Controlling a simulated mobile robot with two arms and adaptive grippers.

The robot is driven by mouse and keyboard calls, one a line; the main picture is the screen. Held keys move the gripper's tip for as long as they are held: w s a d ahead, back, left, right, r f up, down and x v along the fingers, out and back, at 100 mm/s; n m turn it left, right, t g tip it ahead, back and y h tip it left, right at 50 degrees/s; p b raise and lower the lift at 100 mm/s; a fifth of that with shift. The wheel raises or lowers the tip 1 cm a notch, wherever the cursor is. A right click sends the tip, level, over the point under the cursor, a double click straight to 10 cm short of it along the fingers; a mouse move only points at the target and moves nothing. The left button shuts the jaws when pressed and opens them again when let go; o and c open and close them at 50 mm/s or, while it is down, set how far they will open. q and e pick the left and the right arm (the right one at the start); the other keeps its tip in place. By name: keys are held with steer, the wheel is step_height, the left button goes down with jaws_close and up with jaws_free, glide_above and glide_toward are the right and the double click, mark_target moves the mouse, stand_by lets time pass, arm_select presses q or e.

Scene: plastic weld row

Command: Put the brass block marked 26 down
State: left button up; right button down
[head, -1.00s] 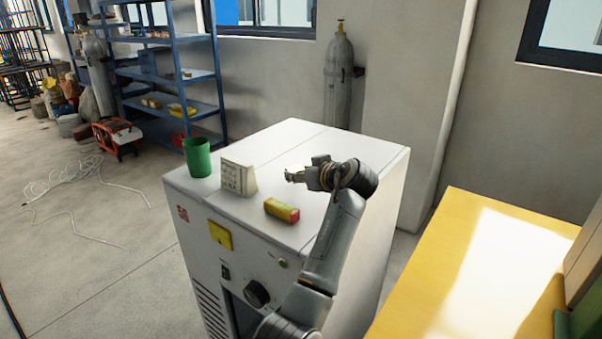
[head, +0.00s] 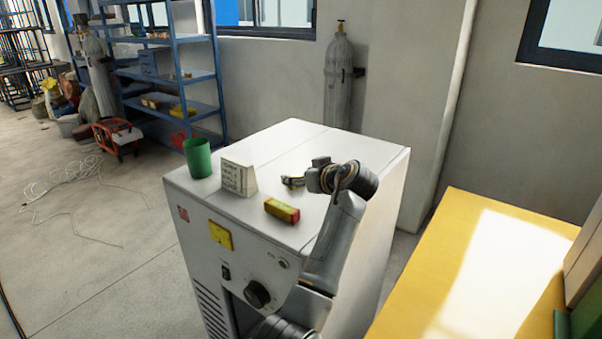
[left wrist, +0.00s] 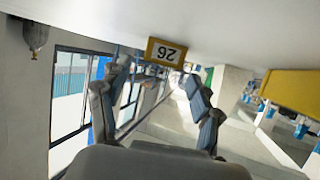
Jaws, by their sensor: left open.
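The brass block marked 26 (left wrist: 165,52) shows in the left wrist view as a yellow-framed piece with a pale label, its number upside down in that picture. It rests against the white cabinet top, which fills the top of that view. My right gripper is not in view.
A red and yellow box (head: 282,210) lies on the cabinet in front of my left gripper. A small sign with writing (head: 238,177) and a green cup (head: 198,157) stand to the left. The cabinet top behind is clear. A yellow table (head: 470,270) is at right.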

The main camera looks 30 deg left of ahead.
arm_select(q)
steer(key=shift+b+v, duration=0.65)
steer(key=shift+v, duration=0.15)
steer(key=b+v, duration=0.2)
steer(key=v, duration=0.7)
steer(key=shift+r, duration=0.2)
steer(key=shift+s+d+r, duration=0.3)
steer(key=shift+d+r, duration=0.1)
steer(key=shift+d, duration=0.15)
